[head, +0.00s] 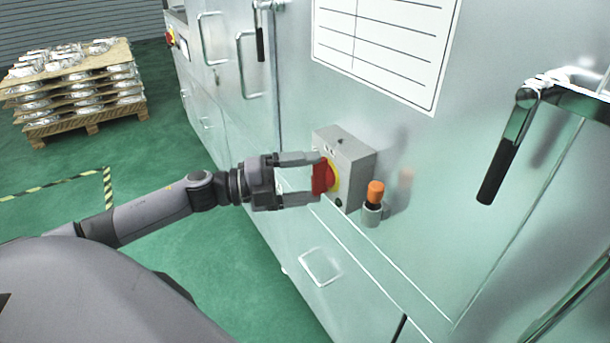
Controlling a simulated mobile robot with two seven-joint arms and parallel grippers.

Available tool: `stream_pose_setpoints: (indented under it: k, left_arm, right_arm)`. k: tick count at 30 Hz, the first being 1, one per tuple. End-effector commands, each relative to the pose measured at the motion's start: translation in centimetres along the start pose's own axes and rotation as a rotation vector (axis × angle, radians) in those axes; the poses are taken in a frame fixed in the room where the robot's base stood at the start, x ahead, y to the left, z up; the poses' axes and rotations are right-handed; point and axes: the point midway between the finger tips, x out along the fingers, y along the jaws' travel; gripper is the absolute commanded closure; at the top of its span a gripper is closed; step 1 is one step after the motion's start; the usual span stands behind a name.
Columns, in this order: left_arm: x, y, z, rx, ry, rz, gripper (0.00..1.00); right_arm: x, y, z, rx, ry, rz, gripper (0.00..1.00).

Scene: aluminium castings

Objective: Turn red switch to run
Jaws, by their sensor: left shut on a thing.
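The red switch (321,177) is a rotary handle on a yellow disc (335,175), set on the face of a grey box (351,160) fixed to the metal cabinet. My left gripper (316,178) reaches in from the left and is shut on the red handle, with one finger above and one below. The fingers hide part of the handle, and I cannot read its position or the small marks on the box. My right gripper is not in view.
An orange-capped knob (375,191) stands just right of the box. A black door handle (508,145) juts out at the right. A white label panel (385,45) is above. A pallet of castings (88,126) stands far left on open green floor.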

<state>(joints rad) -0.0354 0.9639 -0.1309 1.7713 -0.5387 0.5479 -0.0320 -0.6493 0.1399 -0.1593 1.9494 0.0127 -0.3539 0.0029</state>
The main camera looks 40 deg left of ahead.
Motion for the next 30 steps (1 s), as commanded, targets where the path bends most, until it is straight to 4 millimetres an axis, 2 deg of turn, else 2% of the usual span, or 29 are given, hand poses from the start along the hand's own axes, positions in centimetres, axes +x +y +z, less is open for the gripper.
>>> stream_pose_setpoints:
  k: [7,21,22,24,30]
  left_arm:
    - [0.04,-0.01,-0.14,0.061,0.003,0.027,0.5]
    - [0.03,0.05,-0.15,0.075,0.003,0.032,0.5]
    - [0.03,0.06,-0.15,0.075,0.003,0.032,0.16]
    - [0.03,0.05,-0.14,0.075,0.003,0.032,0.0]
    - [0.01,0.0,-0.09,0.073,0.001,0.031,0.0]
  right_arm:
    - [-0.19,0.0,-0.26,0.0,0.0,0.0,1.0]
    - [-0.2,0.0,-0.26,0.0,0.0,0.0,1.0]
    - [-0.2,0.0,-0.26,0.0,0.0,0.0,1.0]
    - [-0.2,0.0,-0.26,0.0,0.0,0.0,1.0]
    - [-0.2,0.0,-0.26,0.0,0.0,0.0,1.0]
